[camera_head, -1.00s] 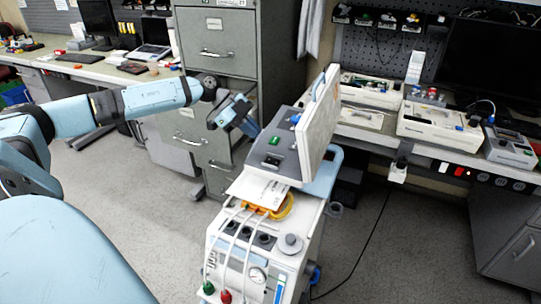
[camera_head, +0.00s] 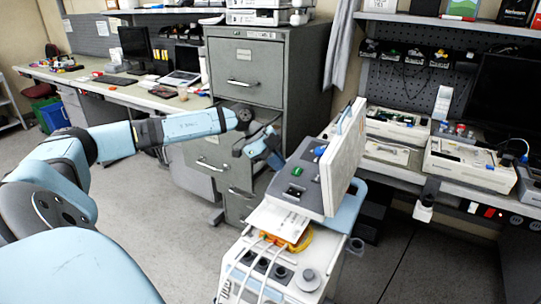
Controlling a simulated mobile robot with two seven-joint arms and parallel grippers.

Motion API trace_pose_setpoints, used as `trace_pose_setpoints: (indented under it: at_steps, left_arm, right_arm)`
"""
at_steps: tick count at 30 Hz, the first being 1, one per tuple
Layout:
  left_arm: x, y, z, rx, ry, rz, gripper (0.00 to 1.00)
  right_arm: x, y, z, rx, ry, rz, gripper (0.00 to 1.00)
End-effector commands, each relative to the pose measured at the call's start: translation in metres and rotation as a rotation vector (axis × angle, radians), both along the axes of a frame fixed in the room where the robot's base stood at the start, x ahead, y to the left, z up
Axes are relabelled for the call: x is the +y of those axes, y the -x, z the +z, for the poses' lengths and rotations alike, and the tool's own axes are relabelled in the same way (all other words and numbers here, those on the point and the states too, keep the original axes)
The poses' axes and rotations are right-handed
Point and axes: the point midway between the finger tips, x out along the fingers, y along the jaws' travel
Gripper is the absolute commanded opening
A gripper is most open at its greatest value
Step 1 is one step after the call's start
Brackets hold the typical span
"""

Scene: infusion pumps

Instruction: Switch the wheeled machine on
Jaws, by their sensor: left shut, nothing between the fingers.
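The wheeled machine (camera_head: 312,205) stands right of centre in the head view. It has a grey sloped control panel, an upright screen (camera_head: 345,150) seen nearly edge-on, and a white body below. On the panel are a green rocker switch (camera_head: 297,171), a blue knob or button (camera_head: 320,151) and black controls (camera_head: 295,190). My left gripper (camera_head: 276,160) is shut and empty, just left of the panel's far-left edge, close to the green switch. I cannot tell whether it touches the panel. My right gripper is not in view.
A grey filing cabinet (camera_head: 255,58) stands directly behind my left gripper. A workbench with white devices (camera_head: 465,160) is at the right. A desk (camera_head: 125,88) with computers runs along the back left. The floor (camera_head: 150,210) at left is clear.

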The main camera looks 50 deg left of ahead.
Motion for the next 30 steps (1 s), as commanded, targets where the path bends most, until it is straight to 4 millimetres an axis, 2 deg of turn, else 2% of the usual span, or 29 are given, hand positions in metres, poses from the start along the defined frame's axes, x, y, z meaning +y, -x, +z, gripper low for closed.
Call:
trace_pose_setpoints:
  at_steps: [6, 12, 18, 27, 30]
  left_arm:
    - [-0.026, -0.016, -0.036, -0.001, 0.003, -0.001, 0.0]
    - [-0.019, -0.019, -0.064, 0.0, 0.0, 0.004, 0.0]
    - [-0.017, -0.021, -0.074, -0.001, -0.001, 0.002, 0.0]
    - [-0.017, -0.021, -0.074, -0.001, -0.001, 0.002, 0.0]
    - [-0.016, -0.021, -0.075, 0.001, 0.0, 0.003, 0.0]
  right_arm:
    - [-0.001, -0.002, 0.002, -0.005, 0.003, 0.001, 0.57]
    - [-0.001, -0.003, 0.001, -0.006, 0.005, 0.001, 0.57]
    - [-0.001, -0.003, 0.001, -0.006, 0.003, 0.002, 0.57]
    - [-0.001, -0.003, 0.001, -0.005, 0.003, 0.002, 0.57]
    - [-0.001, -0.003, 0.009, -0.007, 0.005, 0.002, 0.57]
